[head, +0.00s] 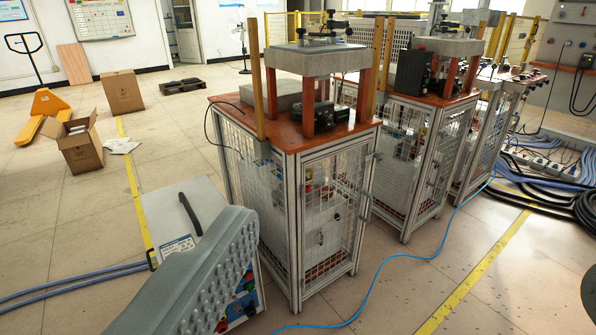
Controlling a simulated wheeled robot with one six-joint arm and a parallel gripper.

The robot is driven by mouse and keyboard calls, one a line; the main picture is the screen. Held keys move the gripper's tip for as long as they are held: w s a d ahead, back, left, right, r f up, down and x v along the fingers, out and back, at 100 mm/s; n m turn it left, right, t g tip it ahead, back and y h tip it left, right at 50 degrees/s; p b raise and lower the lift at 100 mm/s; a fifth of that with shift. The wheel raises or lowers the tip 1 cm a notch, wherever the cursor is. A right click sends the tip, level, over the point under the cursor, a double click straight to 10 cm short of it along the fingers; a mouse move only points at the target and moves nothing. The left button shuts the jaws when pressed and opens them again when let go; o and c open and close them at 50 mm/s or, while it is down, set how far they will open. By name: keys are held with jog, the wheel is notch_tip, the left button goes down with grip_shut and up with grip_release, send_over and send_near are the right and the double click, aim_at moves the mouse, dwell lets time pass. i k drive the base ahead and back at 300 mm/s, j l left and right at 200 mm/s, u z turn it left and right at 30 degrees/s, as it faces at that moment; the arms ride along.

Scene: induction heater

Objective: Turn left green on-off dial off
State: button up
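A white control box (205,190) stands on the floor at the lower left, with a black handle and a label on top. Its front panel (250,300) carries small coloured controls. I see no contact with the green control. The other finger is not clearly seen.
A wire-mesh cabinet (325,215) with an orange top stands just right of the box. More such cabinets (425,140) stand behind it. A blue cable (400,258) and bundled hoses (545,185) lie on the floor. Open floor lies at the left, beyond cardboard boxes (80,145).

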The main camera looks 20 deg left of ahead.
aim_at(251, 288)
jog(key=u, duration=0.75)
